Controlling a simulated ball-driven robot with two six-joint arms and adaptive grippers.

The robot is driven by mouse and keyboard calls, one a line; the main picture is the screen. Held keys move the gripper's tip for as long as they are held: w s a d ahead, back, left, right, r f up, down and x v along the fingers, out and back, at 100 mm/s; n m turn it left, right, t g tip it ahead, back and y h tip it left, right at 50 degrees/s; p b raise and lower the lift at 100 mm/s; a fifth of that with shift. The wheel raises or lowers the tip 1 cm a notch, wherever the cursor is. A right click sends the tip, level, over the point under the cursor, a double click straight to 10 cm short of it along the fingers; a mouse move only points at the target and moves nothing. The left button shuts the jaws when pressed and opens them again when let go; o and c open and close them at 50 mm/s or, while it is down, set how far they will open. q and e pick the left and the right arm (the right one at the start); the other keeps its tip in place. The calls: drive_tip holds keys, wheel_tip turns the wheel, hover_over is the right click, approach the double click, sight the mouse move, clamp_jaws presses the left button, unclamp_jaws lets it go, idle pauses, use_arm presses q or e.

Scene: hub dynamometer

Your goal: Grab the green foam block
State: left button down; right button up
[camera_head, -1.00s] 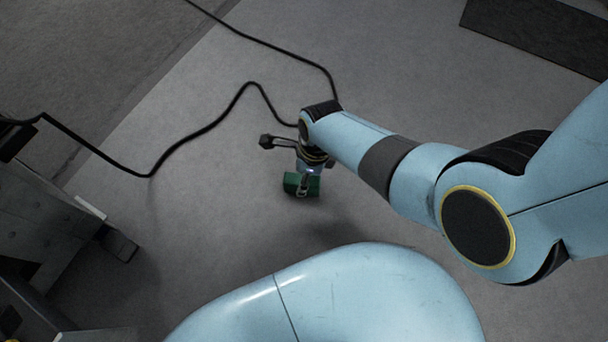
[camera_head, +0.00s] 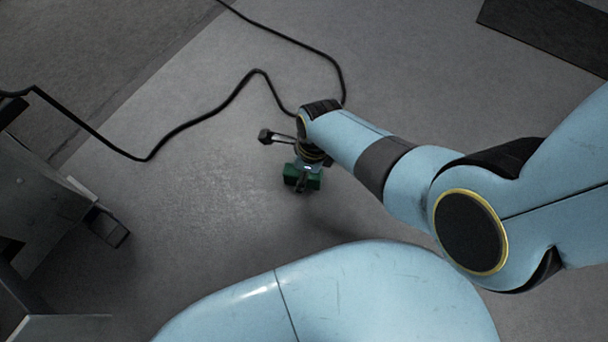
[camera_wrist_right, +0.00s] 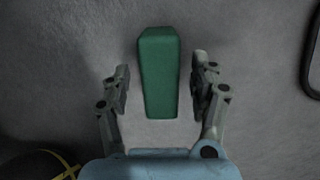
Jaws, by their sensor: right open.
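The green foam block (camera_head: 313,181) lies below my right gripper (camera_head: 302,183) in the head view, where the gripper partly covers it. In the right wrist view the green foam block (camera_wrist_right: 159,72) stands out against the grey floor, its long side running away from the wrist. My right gripper (camera_wrist_right: 160,90) is open, with one finger on each side of the block's near part. A gap shows between each finger and the block. I cannot tell the height of the fingers above the floor. My left gripper is not in view.
A black cable (camera_head: 205,116) winds across the floor behind and left of my right gripper. A grey metal structure (camera_head: 40,200) stands at the left. A dark flat panel (camera_head: 550,32) lies at the top right. The floor around the block is mostly clear.

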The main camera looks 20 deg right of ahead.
drive_tip(key=shift+f, duration=0.25)
idle(0.6)
drive_tip(key=c, duration=1)
drive_tip(key=shift+c, duration=0.2)
drive_tip(key=shift+r, duration=0.1)
